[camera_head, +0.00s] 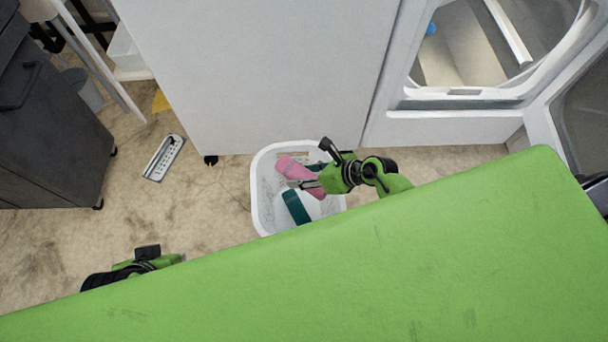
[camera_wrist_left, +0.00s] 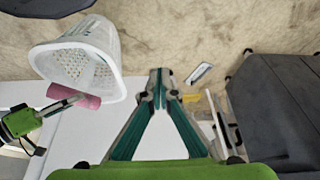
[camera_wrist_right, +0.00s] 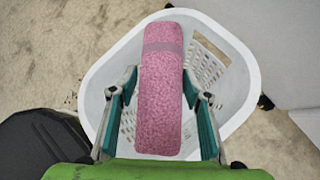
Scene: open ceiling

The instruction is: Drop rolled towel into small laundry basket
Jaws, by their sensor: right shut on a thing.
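The pink rolled towel (camera_head: 298,172) is held in my right gripper (camera_head: 306,184), over the opening of the small white laundry basket (camera_head: 262,205). In the right wrist view the towel (camera_wrist_right: 160,95) lies lengthwise between the two teal fingers (camera_wrist_right: 162,105), with the basket (camera_wrist_right: 100,75) around and below it. The left wrist view shows the towel (camera_wrist_left: 74,97) at the mouth of the basket (camera_wrist_left: 108,45). My left gripper (camera_wrist_left: 163,85) is empty with its fingertips together, away from the basket. In the head view it is partly hidden behind the green surface.
A white appliance with an open round door (camera_head: 490,50) stands at the back right, and a white panel (camera_head: 250,70) rises behind the basket. A dark cabinet (camera_head: 45,130) is at the left. A power strip (camera_head: 164,158) lies on the floor, which is mostly clear left of the basket.

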